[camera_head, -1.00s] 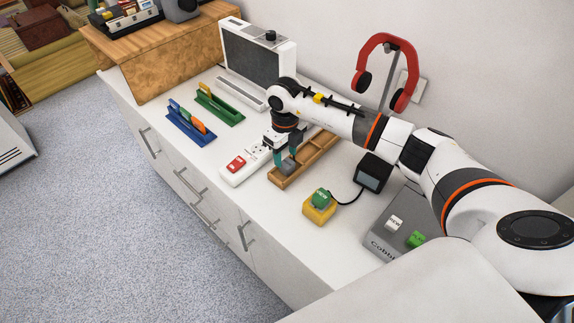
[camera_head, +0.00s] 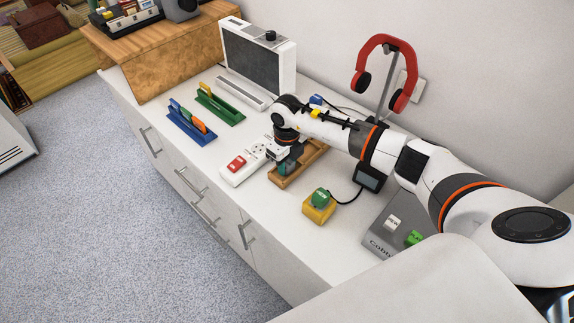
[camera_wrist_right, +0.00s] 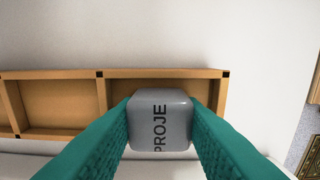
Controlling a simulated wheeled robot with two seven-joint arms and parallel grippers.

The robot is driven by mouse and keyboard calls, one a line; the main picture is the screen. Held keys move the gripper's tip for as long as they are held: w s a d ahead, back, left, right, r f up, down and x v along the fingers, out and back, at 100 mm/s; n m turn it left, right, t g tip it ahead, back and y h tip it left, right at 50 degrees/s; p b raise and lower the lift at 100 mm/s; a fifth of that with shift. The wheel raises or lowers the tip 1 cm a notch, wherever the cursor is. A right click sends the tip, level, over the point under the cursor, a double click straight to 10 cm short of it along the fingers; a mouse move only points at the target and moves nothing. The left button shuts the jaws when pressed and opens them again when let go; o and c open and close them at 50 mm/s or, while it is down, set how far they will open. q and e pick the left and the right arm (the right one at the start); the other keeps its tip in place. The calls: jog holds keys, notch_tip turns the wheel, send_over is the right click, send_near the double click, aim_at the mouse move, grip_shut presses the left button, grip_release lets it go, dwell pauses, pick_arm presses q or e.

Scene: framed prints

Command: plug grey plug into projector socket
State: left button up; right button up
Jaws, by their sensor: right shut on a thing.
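The grey plug (camera_wrist_right: 160,118) is a rounded grey block with the letters "PROJE" on top, large in the right wrist view. My right gripper (camera_wrist_right: 162,112) has its teal fingers shut on the plug's two sides. In the head view the right gripper (camera_head: 289,165) is down at the wooden compartment tray (camera_head: 311,158), and the plug (camera_head: 286,168) shows only in small part. I cannot tell if it touches the tray floor. A white power strip (camera_head: 232,177) with a red switch lies just left of the tray; its socket labels are too small to read. My left gripper is not in view.
A yellow block (camera_head: 318,211) with a green top stands in front of the tray, cabled to a small dark screen (camera_head: 369,177). Blue (camera_head: 186,128) and green (camera_head: 219,107) holders stand left. A red headset (camera_head: 385,44) hangs behind. The white counter's front strip is clear.

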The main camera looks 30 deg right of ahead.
aim_at(287, 162)
notch_tip(287, 162, up, 10)
jog(key=shift+r+b, duration=0.1)
jog(key=shift+b, duration=0.65)
